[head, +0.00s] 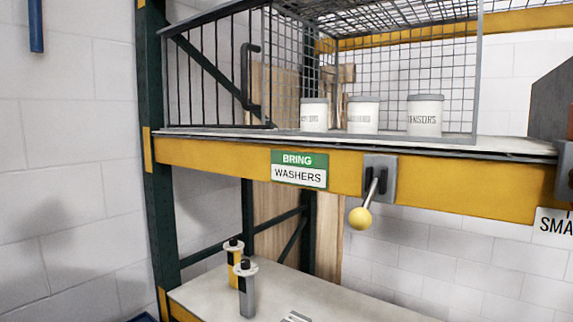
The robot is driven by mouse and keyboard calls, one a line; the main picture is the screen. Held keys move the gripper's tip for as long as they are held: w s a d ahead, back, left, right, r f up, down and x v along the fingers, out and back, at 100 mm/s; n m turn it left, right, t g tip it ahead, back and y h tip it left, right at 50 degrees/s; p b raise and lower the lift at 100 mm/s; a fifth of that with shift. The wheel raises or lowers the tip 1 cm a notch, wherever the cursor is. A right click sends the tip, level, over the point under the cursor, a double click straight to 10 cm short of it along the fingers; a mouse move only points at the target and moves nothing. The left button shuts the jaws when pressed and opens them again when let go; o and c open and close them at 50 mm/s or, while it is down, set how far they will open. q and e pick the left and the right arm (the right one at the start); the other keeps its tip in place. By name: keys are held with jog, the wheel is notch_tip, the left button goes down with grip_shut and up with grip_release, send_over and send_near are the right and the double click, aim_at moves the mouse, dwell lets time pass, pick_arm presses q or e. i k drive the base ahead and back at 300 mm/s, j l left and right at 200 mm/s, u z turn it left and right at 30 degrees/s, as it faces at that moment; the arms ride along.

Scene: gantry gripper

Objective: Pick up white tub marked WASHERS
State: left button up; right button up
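Three white tubs with grey lids stand in a row on the upper shelf, inside a wire cage. The middle tub (363,119) has a label blurred by the mesh; it may read WASHERS. The left tub (314,118) has a label too faint to read. The wire cage (474,70) has a dark barred panel with a handle (247,78) on its left. Neither of my grippers is in view.
A sign reading BRING WASHERS (299,169) is on the yellow shelf beam (220,161). Beside it a lever with a yellow ball knob (360,218) sticks out. On the lower shelf (330,300) stand a yellow post (233,265) and a grey post (247,290).

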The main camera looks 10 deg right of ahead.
aim_at(363, 110)
jog(key=j+z, duration=0.15)
jog(key=z, duration=0.2)
jog(key=j+z, duration=0.1)
jog(key=z, duration=0.3)
jog(key=j+z, duration=0.15)
jog(key=z, duration=0.2)
jog(key=k+j+z, duration=0.3)
jog(key=k+j, duration=0.15)
jog(key=j, duration=0.25)
jog(key=k+j+z, duration=0.3)
jog(key=k+j, duration=0.2)
jog(key=j, duration=0.15)
